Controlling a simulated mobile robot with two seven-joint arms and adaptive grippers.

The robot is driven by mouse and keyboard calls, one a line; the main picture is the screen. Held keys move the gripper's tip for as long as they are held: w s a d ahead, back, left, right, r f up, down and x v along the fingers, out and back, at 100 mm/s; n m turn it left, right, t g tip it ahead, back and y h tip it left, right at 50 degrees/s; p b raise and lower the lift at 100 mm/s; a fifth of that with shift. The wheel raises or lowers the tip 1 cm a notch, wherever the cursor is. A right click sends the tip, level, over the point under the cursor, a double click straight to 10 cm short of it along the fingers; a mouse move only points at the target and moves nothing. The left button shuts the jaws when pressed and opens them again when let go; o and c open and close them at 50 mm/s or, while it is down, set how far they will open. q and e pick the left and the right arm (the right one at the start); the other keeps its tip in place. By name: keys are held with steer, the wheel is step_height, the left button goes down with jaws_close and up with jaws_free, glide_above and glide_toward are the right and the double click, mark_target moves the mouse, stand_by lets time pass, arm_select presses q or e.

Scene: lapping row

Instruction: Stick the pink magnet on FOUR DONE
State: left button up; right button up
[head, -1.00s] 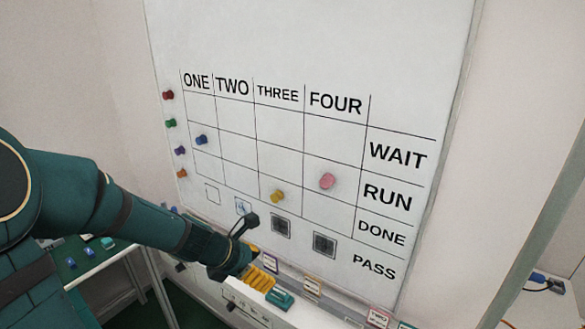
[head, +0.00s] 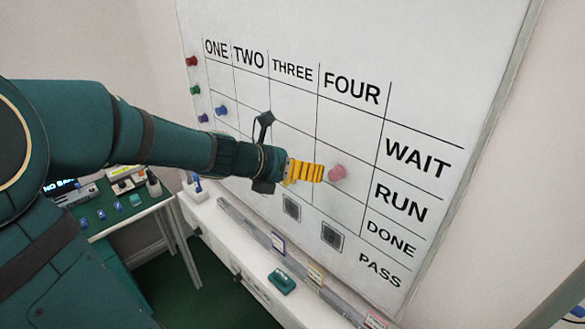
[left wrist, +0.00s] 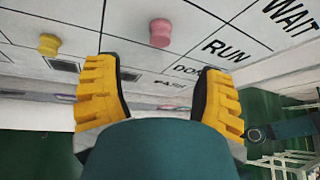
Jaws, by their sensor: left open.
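The pink magnet (head: 337,172) is a round knob on the whiteboard in the FOUR column, in what looks like the RUN row. My left gripper (head: 316,173) is close to it, just left of it in the head view. In the left wrist view the pink magnet (left wrist: 160,32) appears ahead, between the two spread yellow fingers and apart from both. The left gripper is open and empty. The DONE label (head: 390,239) stands at the right, below RUN; the FOUR DONE cell is just below the magnet. My right gripper is not in view.
A yellow magnet (left wrist: 49,43) sits left of the fingers. A blue magnet (head: 222,111) is in column ONE, and more magnets line the board's left edge. Two dark squares (head: 291,208) are below the grid. A teal eraser-like block (head: 281,282) lies on the ledge below.

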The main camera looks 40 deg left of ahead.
mark_target(332, 176)
arm_select(q)
steer(key=b+x, duration=0.2)
steer(key=x, duration=0.8)
steer(key=shift+f, duration=0.1)
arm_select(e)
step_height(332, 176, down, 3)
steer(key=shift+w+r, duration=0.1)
arm_select(q)
jaws_close()
steer(key=shift+s, duration=0.25)
steer(key=shift+s, duration=0.5)
steer(key=shift+s+a, duration=0.1)
steer(key=shift+s, duration=0.65)
steer(key=s, duration=0.6)
steer(key=shift+a+p, duration=0.2)
steer(key=shift+p, duration=0.1)
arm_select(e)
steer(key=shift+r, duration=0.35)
